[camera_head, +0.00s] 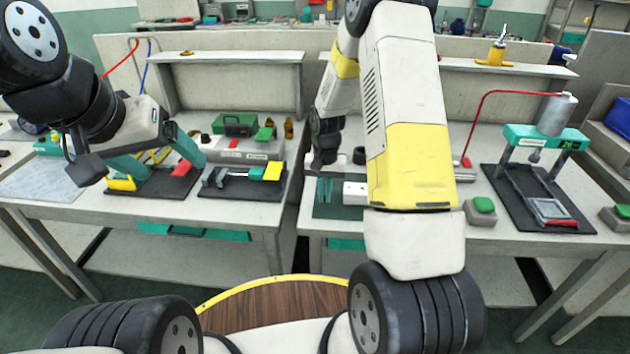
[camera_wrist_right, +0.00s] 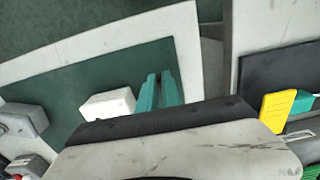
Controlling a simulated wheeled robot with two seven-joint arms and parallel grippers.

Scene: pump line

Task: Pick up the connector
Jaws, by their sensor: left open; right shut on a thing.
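My right gripper (camera_head: 325,190) points down over the dark green mat (camera_head: 328,211) on the right-hand table. In the right wrist view its teal fingers (camera_wrist_right: 159,90) are nearly together, with a narrow dark gap. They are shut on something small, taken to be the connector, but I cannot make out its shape. A white block (camera_head: 355,193) stands on the mat beside the fingers; it also shows in the right wrist view (camera_wrist_right: 108,104). My left gripper (camera_head: 155,158) is open over the left-hand table, its fingers wide apart with nothing visibly held.
On the right table a teal press frame (camera_head: 545,137) stands on a black mat. A gap separates the tables.

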